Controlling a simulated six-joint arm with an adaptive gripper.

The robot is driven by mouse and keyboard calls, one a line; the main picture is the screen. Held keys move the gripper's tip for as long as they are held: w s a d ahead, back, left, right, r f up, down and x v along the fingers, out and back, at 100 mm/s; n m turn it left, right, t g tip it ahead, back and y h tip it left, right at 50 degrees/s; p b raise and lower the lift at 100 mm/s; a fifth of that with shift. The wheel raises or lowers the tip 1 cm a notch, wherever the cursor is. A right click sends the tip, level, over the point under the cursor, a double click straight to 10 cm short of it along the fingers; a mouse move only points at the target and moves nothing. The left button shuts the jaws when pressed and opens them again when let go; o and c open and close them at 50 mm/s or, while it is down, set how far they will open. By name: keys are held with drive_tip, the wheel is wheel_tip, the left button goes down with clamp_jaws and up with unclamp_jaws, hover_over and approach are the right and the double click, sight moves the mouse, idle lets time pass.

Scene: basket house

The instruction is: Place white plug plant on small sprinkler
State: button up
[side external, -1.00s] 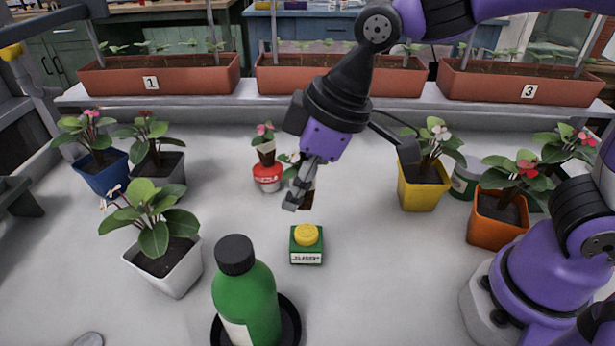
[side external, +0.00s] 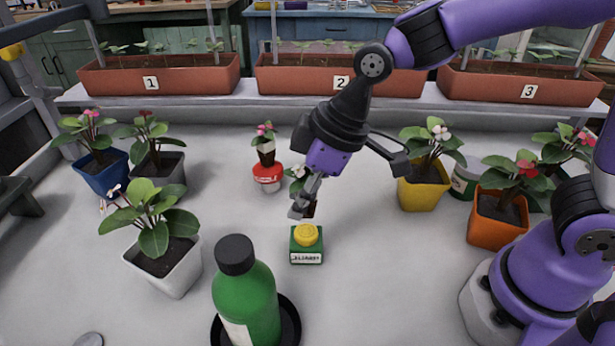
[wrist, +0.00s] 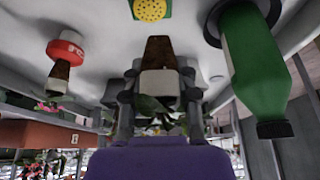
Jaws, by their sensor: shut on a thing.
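My gripper (side external: 298,211) is shut on the white plug plant, whose brown soil plug (side external: 309,209) shows beside the fingers. Its leaves and pale flower (side external: 297,173) are partly hidden behind my gripper. In the wrist view the plug (wrist: 160,52) and its white band (wrist: 158,84) sit between the fingers (wrist: 157,97). The small sprinkler, a green box (side external: 306,257) with a yellow top (side external: 306,235), stands on the table just below the gripper. Its perforated yellow top (wrist: 150,9) also shows in the wrist view. The plug appears above the sprinkler and apart from it.
A red and white base (side external: 267,178) carrying another plug plant stands behind. A green bottle (side external: 245,300) on a black dish is in front. Potted plants stand left, including a white pot (side external: 165,265), and right, including a yellow pot (side external: 423,192). Planters (side external: 160,77) line the back.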

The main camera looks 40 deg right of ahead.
sight(302, 231)
drive_tip(key=shift+w+d+f, duration=0.3)
drive_tip(key=shift+w+f, duration=0.1)
drive_tip(key=shift+f, duration=1.9)
drive_tip(key=o, duration=0.9)
drive_tip(key=shift+f, duration=0.15)
drive_tip(key=shift+r, duration=0.35)
drive_tip(key=v, duration=1.2)
drive_tip(key=s+d+m+t+h, duration=0.2)
drive_tip(key=s+d+m, duration=0.4)
drive_tip(key=d+m, duration=0.3)
drive_tip(key=shift+d+f+h, duration=0.45)
drive_tip(key=shift+d+h, duration=0.15)
drive_tip(key=shift+d, duration=0.25)
